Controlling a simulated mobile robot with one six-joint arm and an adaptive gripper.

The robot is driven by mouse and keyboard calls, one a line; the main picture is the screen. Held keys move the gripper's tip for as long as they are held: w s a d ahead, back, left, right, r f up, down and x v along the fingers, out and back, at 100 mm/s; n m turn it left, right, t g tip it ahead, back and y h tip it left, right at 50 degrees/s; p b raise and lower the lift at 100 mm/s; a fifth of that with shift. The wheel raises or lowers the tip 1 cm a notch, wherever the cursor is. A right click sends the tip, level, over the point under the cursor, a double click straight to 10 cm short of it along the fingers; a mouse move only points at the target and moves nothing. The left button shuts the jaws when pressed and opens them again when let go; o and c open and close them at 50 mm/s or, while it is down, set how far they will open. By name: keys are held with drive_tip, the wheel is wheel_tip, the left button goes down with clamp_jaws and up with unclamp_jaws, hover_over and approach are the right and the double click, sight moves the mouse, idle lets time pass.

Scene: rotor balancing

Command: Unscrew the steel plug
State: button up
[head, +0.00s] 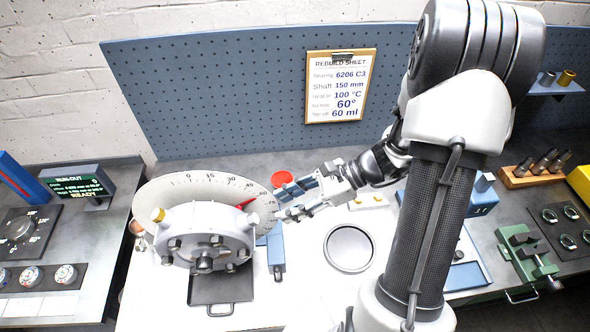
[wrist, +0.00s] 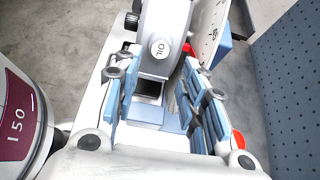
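A grey round housing (head: 205,228) with dark knobs around its face stands on the bench, a brass-coloured plug (head: 158,215) at its upper left. In the wrist view, a grey block (wrist: 165,25) with a white OIL disc lies ahead, between the fingers. I cannot tell for certain which part is the steel plug; the housing's far right side is hidden from the head view. My gripper (head: 281,204) points left toward the housing from its right side. In the wrist view, my gripper (wrist: 165,90) has its blue-padded fingers apart and nothing clasped between them.
A white dial (head: 170,187) with a red pointer stands behind the housing. A red disc (head: 282,178) lies beyond my gripper. A round ringed container (head: 350,248) stands nearer right. A dark tray (head: 215,290) sits below the housing. A pegboard (head: 230,90) closes the back.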

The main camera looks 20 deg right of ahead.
sight(256, 218)
drive_tip(key=shift+b+x, duration=2.25)
drive_tip(key=shift+x, duration=1.85)
drive_tip(key=shift+c, duration=0.2)
